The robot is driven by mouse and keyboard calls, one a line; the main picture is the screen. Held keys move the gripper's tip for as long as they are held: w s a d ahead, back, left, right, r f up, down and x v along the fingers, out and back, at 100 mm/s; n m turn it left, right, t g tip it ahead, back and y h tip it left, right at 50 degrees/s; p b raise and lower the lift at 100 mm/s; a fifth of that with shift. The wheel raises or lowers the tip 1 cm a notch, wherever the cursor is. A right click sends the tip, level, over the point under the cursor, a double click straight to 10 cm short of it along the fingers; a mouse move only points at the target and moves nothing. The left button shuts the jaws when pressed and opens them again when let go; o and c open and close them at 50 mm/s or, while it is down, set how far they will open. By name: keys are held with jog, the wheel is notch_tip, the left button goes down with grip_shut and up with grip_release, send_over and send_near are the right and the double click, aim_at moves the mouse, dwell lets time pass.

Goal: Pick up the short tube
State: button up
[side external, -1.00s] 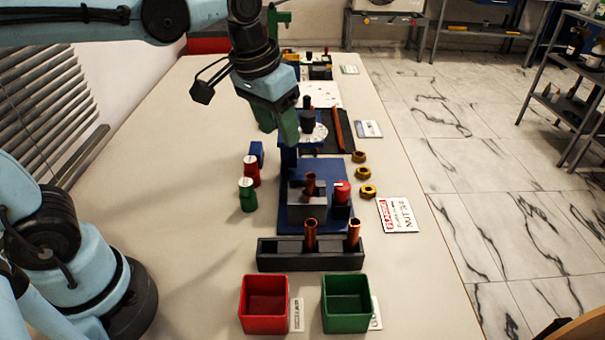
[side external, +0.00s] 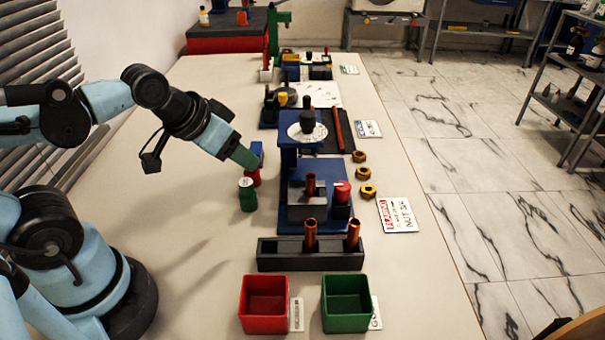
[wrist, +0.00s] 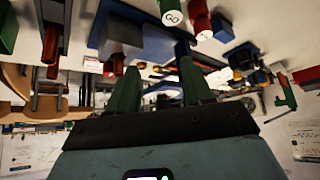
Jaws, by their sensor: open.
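Two upright copper tubes stand in the black rack (side external: 275,255), a left tube (side external: 310,235) and a right tube (side external: 353,233). A third copper tube (side external: 310,184) stands in the grey block on the blue gauge stand. I cannot tell for certain which is the short tube. My gripper (side external: 243,157) is tilted, above and behind the green cylinder and by the red cylinder, away from the rack. In the wrist view my gripper (wrist: 160,85) has its two green fingers apart, with nothing held between them. Copper tubes also show at the wrist view's left (wrist: 51,45).
A green cylinder (side external: 247,195), a red cylinder (side external: 253,177) and a blue block (side external: 257,152) stand left of the gauge stand (side external: 330,222). A red bin (side external: 248,305) and a green bin (side external: 346,318) sit in front. Brass nuts (side external: 363,174) lie right.

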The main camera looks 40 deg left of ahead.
aim_at(308, 176)
jog(key=shift+w+d+f+n+t+h, duration=0.5)
jog(key=shift+w+d+f+n+h, duration=0.85)
jog(key=shift+n, duration=3.5)
jog(key=shift+w+d+f+n+t+h, duration=0.7)
jog(key=shift+w+d+n, duration=1.05)
jog(key=shift+n, duration=3.15)
jog(key=shift+w+d+f+n+t+h, duration=0.3)
jog(key=shift+w+d+f+n+h, duration=1.2)
jog(key=shift+n, duration=3.35)
jog(key=shift+w+a+r, duration=0.2)
jog(key=shift+r, duration=0.2)
grip_shut()
